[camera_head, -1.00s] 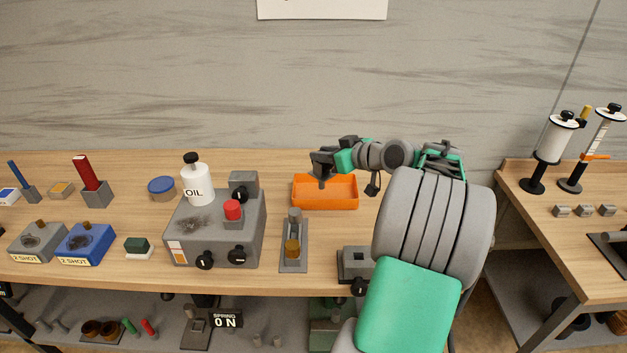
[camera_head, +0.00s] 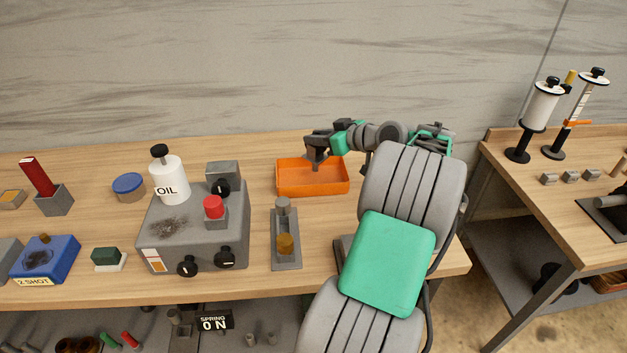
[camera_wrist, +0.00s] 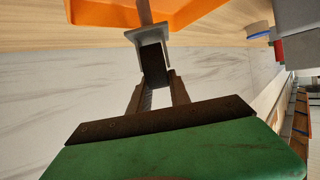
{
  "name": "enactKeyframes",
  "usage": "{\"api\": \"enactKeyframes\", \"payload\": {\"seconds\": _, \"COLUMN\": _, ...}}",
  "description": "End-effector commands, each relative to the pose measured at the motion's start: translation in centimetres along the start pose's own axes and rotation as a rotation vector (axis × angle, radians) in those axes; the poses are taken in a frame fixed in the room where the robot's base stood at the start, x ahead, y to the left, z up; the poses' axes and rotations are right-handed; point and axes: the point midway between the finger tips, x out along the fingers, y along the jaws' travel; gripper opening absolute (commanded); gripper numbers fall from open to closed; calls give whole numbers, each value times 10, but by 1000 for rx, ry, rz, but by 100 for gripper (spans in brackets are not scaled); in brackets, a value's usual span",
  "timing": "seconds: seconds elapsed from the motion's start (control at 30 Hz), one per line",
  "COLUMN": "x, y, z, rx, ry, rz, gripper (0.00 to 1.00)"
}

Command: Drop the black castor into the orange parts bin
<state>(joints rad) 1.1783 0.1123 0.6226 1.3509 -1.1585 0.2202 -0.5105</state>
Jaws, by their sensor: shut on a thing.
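The orange parts bin (camera_head: 335,187) stands on the workbench, behind the grey machine parts and in front of the wall. In the wrist view my gripper (camera_wrist: 156,84) is shut on the black castor (camera_wrist: 153,64). The castor's dark wheel is between the fingers, with its grey bracket and a thin stem pointing away from the gripper. The orange bin (camera_wrist: 105,14) shows beyond the stem at the top of the wrist view. In the head view the castor is too small to make out clearly.
A grey control box (camera_head: 200,240) with an oil bottle (camera_head: 170,182) stands left of the bin. A grey fixture (camera_head: 287,258) with an amber cylinder is in front of it. A second bench (camera_head: 540,200) with spools is at the right. Bare wood lies around the bin.

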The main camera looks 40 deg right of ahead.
Motion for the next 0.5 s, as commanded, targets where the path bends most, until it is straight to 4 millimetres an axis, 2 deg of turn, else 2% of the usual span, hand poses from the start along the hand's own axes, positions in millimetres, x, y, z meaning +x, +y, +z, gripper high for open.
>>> {"api": "enactKeyframes", "payload": {"seconds": 0.13, "x": 0, "y": 0, "z": -2, "rx": -2, "ry": 1, "rz": 0, "gripper": 0}}
{"api": "enactKeyframes", "payload": {"seconds": 0.17, "x": 0, "y": 0, "z": -2, "rx": -2, "ry": 1, "rz": -1, "gripper": 25}}
{"api": "enactKeyframes", "payload": {"seconds": 0.43, "x": 0, "y": -1, "z": -2, "rx": -1, "ry": 1, "rz": -2, "gripper": 47}}
{"api": "enactKeyframes", "payload": {"seconds": 0.5, "x": 0, "y": -1, "z": -2, "rx": -1, "ry": 0, "rz": -2, "gripper": 49}}
